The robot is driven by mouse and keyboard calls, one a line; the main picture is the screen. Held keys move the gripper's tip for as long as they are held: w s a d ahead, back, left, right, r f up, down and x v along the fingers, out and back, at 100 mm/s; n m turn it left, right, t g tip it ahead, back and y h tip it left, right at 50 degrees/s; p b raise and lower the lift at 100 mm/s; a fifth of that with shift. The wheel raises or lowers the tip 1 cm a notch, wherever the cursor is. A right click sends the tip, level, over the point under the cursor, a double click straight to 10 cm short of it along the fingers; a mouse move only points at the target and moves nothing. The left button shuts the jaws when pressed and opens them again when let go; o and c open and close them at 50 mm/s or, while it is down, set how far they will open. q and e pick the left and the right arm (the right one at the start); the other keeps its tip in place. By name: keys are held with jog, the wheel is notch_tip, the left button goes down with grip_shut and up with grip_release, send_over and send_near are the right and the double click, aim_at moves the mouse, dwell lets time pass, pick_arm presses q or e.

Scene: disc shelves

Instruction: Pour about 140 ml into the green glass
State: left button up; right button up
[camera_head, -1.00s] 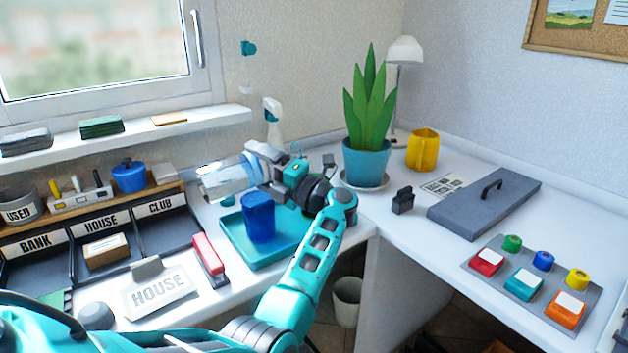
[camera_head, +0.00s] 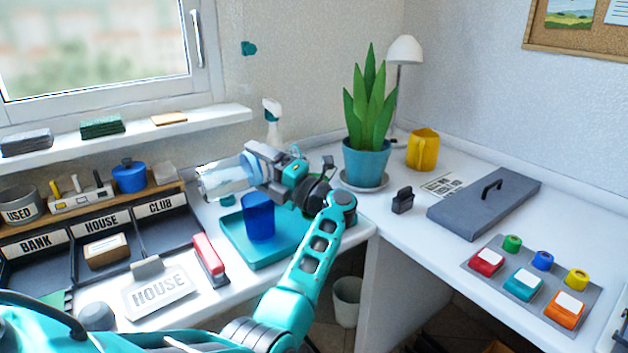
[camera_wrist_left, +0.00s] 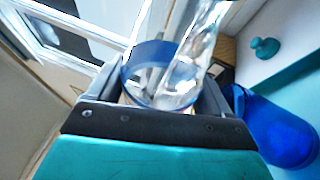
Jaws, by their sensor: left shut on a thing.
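My left gripper (camera_head: 258,165) is shut on a clear vessel with a blue band (camera_head: 226,178). The vessel is tipped close to level, its free end pointing left, above the table. In the left wrist view the vessel (camera_wrist_left: 178,80) sits between the fingers. A blue glass (camera_head: 258,216) stands upright on a teal tray (camera_head: 277,251), below the gripper and apart from it; it also shows in the left wrist view (camera_wrist_left: 283,132). I see no glass that is clearly green. I cannot make out any liquid stream. My right gripper is not in view.
A red stapler (camera_head: 209,258) and a HOUSE sign (camera_head: 160,292) lie left of the tray. A potted plant (camera_head: 367,160) and a yellow mug (camera_head: 423,149) stand behind, to the right. A grey lid (camera_head: 485,204) lies on the right desk. A spray bottle (camera_head: 272,125) is behind the gripper.

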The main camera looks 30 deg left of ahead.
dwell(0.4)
pick_arm(q)
jog(key=shift+f+n+g+h+b, duration=0.35)
jog(key=shift+n+b, duration=0.45)
jog(key=shift+b, duration=0.15)
jog(key=shift+s+a+r+n+h+p, duration=0.15)
jog(key=shift+s+r+n+h+p, duration=0.25)
jog(key=shift+n, duration=0.5)
jog(key=shift+w+r+n+b, duration=0.1)
jog(key=shift+r+n+b, duration=0.4)
jog(key=shift+r+n, duration=0.2)
jog(key=shift+w+r+h, duration=0.1)
jog(key=shift+r+h, duration=0.15)
jog(key=shift+r, duration=0.1)
